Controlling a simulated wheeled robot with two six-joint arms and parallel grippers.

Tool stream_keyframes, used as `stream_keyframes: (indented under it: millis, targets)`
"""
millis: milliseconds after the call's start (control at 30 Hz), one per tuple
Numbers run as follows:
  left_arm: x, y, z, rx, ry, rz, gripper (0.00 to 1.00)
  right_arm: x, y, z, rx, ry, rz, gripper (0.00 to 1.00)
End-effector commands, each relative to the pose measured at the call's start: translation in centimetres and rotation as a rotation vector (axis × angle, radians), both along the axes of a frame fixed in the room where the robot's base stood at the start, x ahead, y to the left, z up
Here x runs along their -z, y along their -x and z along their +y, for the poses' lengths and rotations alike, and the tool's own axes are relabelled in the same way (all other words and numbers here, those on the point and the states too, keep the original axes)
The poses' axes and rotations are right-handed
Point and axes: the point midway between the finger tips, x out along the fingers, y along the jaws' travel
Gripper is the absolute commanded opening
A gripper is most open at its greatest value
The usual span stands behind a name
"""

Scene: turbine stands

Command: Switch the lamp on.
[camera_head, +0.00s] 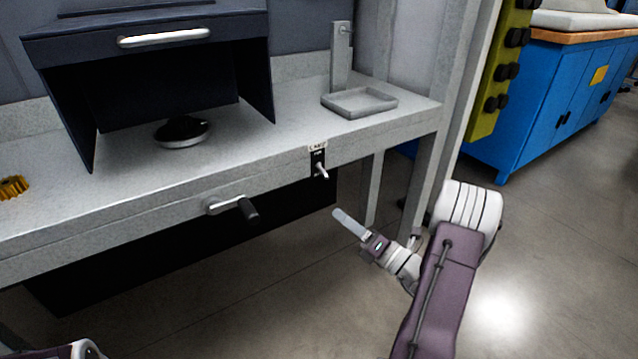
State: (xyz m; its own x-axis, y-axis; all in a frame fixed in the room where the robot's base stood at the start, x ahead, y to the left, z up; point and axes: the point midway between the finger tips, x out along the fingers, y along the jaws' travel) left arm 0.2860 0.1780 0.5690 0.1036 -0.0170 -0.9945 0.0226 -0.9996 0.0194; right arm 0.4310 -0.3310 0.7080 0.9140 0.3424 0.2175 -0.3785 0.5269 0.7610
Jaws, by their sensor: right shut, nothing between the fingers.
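The lamp switch (320,168) is a small metal lever on a dark plate on the front edge of the grey workbench, under a small white label that seems to read "LAMP". My right gripper (345,222) is shut and empty. It is below and a little right of the switch in the picture, in front of the bench and apart from it. A dark round thing with a pale rim (183,131) sits on the bench under the dark hood; I cannot tell whether it is the lamp. A piece of my left arm shows at the bottom left; its gripper is out of view.
A crank with a black handle (236,208) sticks out of the bench front left of the switch. The bench (290,145) carries a grey tray (358,103), a dark hood with a bar handle (163,38) and a yellow gear (13,187). Blue cabinets (560,95) stand at the right.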

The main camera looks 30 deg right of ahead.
Motion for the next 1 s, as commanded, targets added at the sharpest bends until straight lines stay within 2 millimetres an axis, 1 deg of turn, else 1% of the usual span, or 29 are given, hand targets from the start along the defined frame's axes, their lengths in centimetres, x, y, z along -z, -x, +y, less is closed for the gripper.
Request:
stream_keyframes:
  millis: [233, 333, 467, 700, 767, 800, 833, 1000]
  targets:
    - [0.2, 0.0, 0.0, 0.0, 0.0, 0.0, 0.36, 0.0, -0.2, 0.2, -0.004, 0.003, 0.0, 0.0]
    - [0.6, 0.0, 0.0, 0.0, 0.0, 0.0, 0.36, -0.1, -1.2, 0.7, -0.008, 0.005, 0.0, 0.0]
    - [1.5, 0.0, 0.0, 0.0, 0.0, 0.0, 0.36, -0.5, -3.6, 1.7, -0.011, 0.008, -0.003, 0.0]
    - [3.0, 0.0, 0.0, 0.0, 0.0, 0.0, 0.36, -1.7, -8.4, 3.5, -0.01, 0.008, -0.004, 0.0]
    - [3.4, 0.0, 0.0, 0.0, 0.0, 0.0, 0.36, -2.0, -9.4, 4.0, -0.009, 0.005, -0.004, 0.0]
    - [3.6, 0.0, 0.0, 0.0, 0.0, 0.0, 0.36, -2.5, -9.1, 2.8, -0.001, 0.006, -0.006, 0.0]
    - [3.8, 0.0, 0.0, 0.0, 0.0, 0.0, 0.36, -2.7, -9.0, 2.3, 0.001, 0.006, -0.004, 0.0]
    - [4.3, 0.0, 0.0, 0.0, 0.0, 0.0, 0.36, -3.8, -8.7, 0.7, -0.003, 0.004, -0.001, 0.0]
